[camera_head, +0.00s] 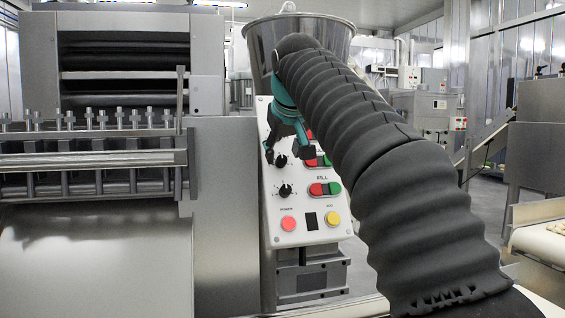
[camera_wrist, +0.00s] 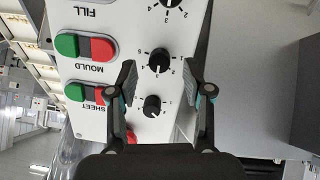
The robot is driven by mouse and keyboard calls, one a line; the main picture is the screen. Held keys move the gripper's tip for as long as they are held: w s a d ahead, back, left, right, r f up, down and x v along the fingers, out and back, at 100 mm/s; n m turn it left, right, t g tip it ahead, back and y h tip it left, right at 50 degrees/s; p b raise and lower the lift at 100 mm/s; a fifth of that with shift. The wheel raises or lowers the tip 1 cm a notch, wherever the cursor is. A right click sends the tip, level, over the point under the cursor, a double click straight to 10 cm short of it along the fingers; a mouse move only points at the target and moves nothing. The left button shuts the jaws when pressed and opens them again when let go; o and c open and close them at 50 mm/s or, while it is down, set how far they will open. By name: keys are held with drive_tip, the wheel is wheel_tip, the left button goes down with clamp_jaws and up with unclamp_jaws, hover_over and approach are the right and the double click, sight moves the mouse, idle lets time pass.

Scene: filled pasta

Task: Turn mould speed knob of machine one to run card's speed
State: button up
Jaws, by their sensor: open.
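The control panel (camera_head: 300,215) of a steel machine shows in both views, upside down in the wrist view. Its mould speed knob (camera_wrist: 158,60) is black with a dial of numbers around it, in line with the green and red buttons marked MOULD (camera_wrist: 86,47). It also shows in the head view (camera_head: 281,160). My gripper (camera_wrist: 163,74) is open, with a finger on either side of the mould knob and gaps between. Whether the fingertips reach the knob's depth I cannot tell. The pointer's exact setting is too small to read. No run card is seen.
The sheet knob (camera_wrist: 154,106) sits between my fingers nearer the palm, and the fill knob (camera_wrist: 170,14) lies beyond the fingertips. Red and yellow buttons (camera_head: 288,223) are low on the panel. A steel hopper (camera_head: 262,40) stands above, and rollers (camera_head: 120,75) lie left.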

sight(281, 161)
drive_tip(key=shift+x, duration=1.35)
drive_tip(key=shift+c, duration=0.3)
clamp_jaws()
drive_tip(key=shift+r, duration=0.1)
drive_tip(key=n+h+p, duration=0.1)
drive_tip(key=n+p, duration=0.1)
drive_tip(key=n, duration=0.2)
drive_tip(key=shift+s+t, duration=0.1)
drive_tip(key=shift+t, duration=0.3)
drive_tip(key=shift+n+t, duration=0.5)
drive_tip(key=shift+n, duration=2)
